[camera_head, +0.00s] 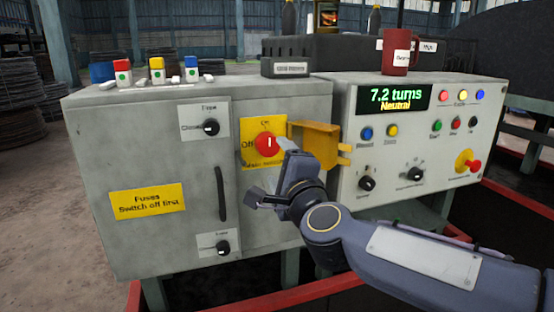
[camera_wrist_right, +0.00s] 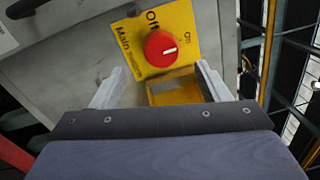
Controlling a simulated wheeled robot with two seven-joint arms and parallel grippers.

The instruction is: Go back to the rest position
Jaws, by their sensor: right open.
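My right gripper (camera_head: 272,180) is in front of the grey cabinet (camera_head: 90,145), close to the red main switch knob (camera_head: 265,143) on its yellow plate. In the right wrist view the gripper (camera_wrist_right: 158,85) is open and empty, and the red knob (camera_wrist_right: 160,48) shows beyond the fingertips. A white mark lies across the knob. A yellow bracket (camera_head: 318,140) sits right of the switch; a yellow part (camera_wrist_right: 175,90) also shows between the fingers in the wrist view. My left gripper is not in view.
The control panel (camera_head: 345,150) right of the cabinet has a display (camera_head: 393,99) reading "7.2 turns Neutral", with buttons and knobs. Several coloured fuses (camera_head: 157,70) and a red mug (camera_head: 397,52) stand on top. A red rail (camera_head: 290,296) runs low in front.

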